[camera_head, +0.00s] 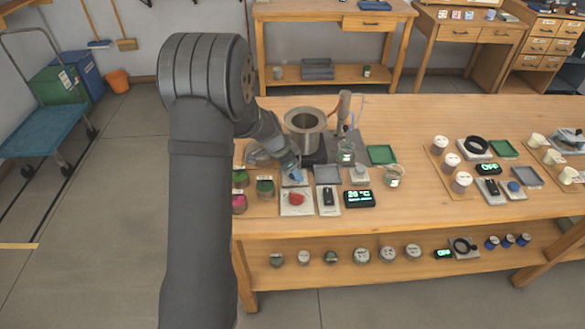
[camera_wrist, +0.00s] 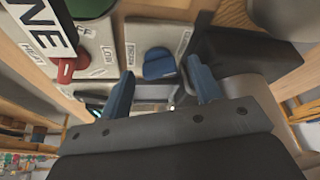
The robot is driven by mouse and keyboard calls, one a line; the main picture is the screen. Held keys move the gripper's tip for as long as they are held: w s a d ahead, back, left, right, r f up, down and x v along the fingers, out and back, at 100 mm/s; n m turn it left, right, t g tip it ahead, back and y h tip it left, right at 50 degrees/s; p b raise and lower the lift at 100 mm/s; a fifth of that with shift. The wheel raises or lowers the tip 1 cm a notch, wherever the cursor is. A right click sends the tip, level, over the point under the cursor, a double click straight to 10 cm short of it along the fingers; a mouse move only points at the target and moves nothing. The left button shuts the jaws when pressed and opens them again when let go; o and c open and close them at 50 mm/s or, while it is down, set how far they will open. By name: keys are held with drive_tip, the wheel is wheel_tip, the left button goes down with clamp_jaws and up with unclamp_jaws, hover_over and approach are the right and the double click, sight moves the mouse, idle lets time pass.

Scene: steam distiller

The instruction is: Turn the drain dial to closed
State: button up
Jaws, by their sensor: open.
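The drain dial, a blue knob (camera_wrist: 158,64) on a pale plate (camera_wrist: 148,34), shows in the wrist view between my fingertips. Small labels stand on either side of it, turned and too blurred to read surely. My gripper (camera_wrist: 160,70) is open, with one blue finger on each side of the knob; I cannot tell whether they touch it. In the head view my gripper (camera_head: 292,167) is low over the left part of the bench, just behind the red dial (camera_head: 296,198). The blue knob is hard to tell from the fingers there.
The red dial (camera_wrist: 66,70) lies close by in the wrist view, with HEAT and LOW labels. A metal pot (camera_head: 305,120) stands behind my gripper. A black display (camera_head: 360,198), a grey tray (camera_head: 327,174), a glass beaker (camera_head: 346,155) and jars (camera_head: 265,186) crowd around.

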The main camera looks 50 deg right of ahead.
drive_tip(key=c, duration=1)
drive_tip(key=shift+n, duration=0.3)
drive_tip(key=n+t, duration=0.1)
drive_tip(key=n, duration=0.1)
drive_tip(key=shift+s+n+h, duration=0.15)
drive_tip(key=shift+n+h, duration=0.15)
drive_tip(key=shift+s+n+t, duration=0.1)
drive_tip(key=shift+n+t, duration=0.7)
drive_tip(key=shift+n, duration=1.2)
drive_tip(key=o, duration=1)
drive_tip(key=shift+r, duration=0.1)
